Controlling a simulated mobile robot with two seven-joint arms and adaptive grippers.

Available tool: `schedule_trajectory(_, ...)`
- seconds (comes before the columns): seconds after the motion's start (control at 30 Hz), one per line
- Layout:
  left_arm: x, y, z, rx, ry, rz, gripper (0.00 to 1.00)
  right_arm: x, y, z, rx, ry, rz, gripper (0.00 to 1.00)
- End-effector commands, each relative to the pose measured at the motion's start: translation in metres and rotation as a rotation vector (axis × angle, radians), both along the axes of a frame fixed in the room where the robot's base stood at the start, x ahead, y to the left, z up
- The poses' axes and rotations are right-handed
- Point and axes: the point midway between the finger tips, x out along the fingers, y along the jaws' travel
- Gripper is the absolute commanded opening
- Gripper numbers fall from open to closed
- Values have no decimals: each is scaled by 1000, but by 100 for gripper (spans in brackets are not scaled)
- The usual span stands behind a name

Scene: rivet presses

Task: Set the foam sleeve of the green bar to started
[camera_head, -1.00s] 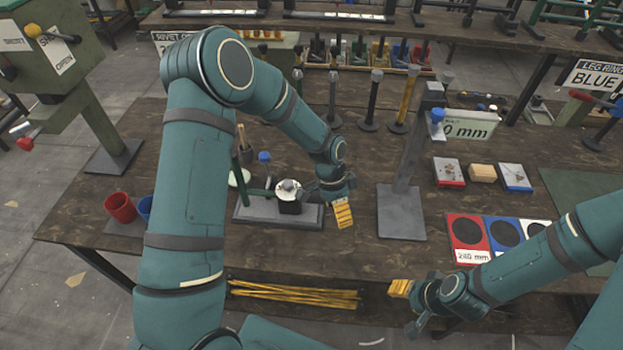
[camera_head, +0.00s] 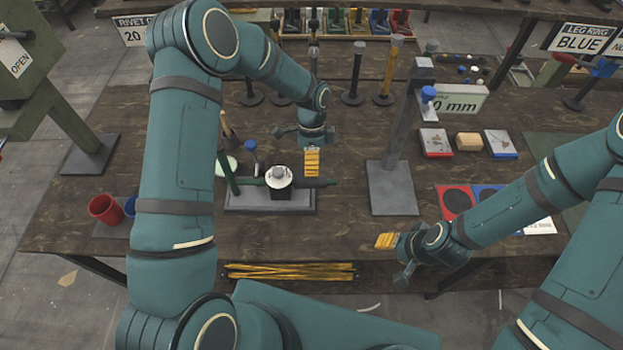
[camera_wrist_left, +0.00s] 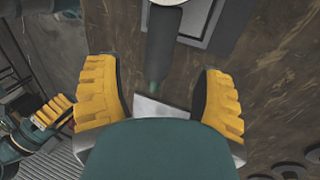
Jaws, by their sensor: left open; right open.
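The green bar (camera_head: 249,184) lies level across a clamp with a round white top, on a grey base plate (camera_head: 240,206). A dark grey foam sleeve (camera_head: 314,183) is around its right part. In the left wrist view the sleeve (camera_wrist_left: 163,45) points down between the fingers, with a short green tip of the bar (camera_wrist_left: 155,87) beyond it. My left gripper (camera_head: 312,163) has yellow ribbed fingers and is open, apart on either side of the sleeve's end; it also shows in the left wrist view (camera_wrist_left: 160,100). I cannot tell contact. My right gripper (camera_head: 387,241) is open and empty near the front edge.
A grey post stand (camera_head: 393,190) rises right of the clamp. Red and blue cups (camera_head: 105,209) stand at the left front. Upright dark and yellow bars (camera_head: 388,72) stand behind. A shelf below holds yellow rods.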

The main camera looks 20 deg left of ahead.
Motion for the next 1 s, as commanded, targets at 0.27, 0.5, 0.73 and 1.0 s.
schedule_trajectory(0.27,-14,-4,-44,0,2,-1,69,0,0,2,0,0,0,47)
schedule_trajectory(0.5,-19,-5,-59,-1,0,0,69,0,0,3,1,0,0,47)
schedule_trajectory(0.73,-19,-5,-60,0,-1,1,69,0,0,3,1,0,0,47)
schedule_trajectory(1.0,-19,-5,-59,0,-1,1,0,0,0,3,1,0,0,47)
